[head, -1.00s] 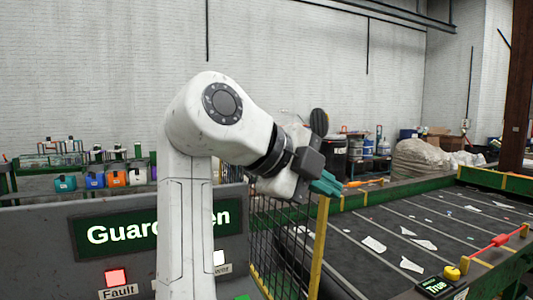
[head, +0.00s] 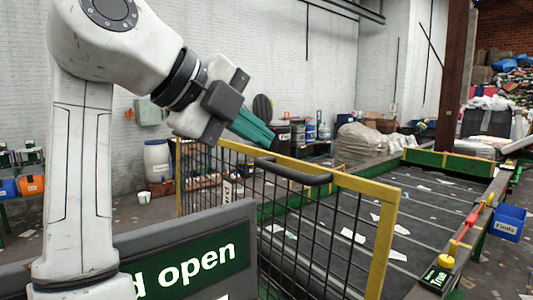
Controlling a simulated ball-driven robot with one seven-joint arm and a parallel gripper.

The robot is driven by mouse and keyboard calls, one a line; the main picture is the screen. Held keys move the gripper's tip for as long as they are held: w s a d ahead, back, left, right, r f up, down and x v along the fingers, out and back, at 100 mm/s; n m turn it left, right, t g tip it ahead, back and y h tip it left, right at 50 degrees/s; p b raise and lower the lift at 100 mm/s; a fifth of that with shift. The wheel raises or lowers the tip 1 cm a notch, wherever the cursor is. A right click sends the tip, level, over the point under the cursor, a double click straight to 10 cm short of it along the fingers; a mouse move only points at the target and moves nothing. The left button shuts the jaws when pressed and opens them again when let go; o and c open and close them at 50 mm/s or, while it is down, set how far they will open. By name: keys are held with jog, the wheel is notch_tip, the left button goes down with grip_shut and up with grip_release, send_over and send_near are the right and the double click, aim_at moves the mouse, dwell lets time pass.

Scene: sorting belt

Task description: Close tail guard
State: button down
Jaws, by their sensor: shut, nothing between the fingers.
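The tail guard (head: 388,240) is a yellow-framed gate with dark mesh, standing open beside the belt. A black handle (head: 293,172) sits along its top. A green sign (head: 190,268) in front shows "d open", its left part hidden behind my arm. My gripper (head: 254,127), with teal fingers, is shut and empty. It appears above and left of the handle in the picture and does not seem to touch it.
The dark belt (head: 415,204) with white scraps runs behind and right of the guard. A blue bin (head: 508,222) labelled "Finds" and a yellow button (head: 446,262) are at the right.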

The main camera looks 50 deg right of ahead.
aim_at(308, 167)
jog(key=p+x, duration=0.2)
jog(key=x, duration=0.8)
jog(key=shift+w, duration=0.15)
jog(key=shift+d, duration=0.1)
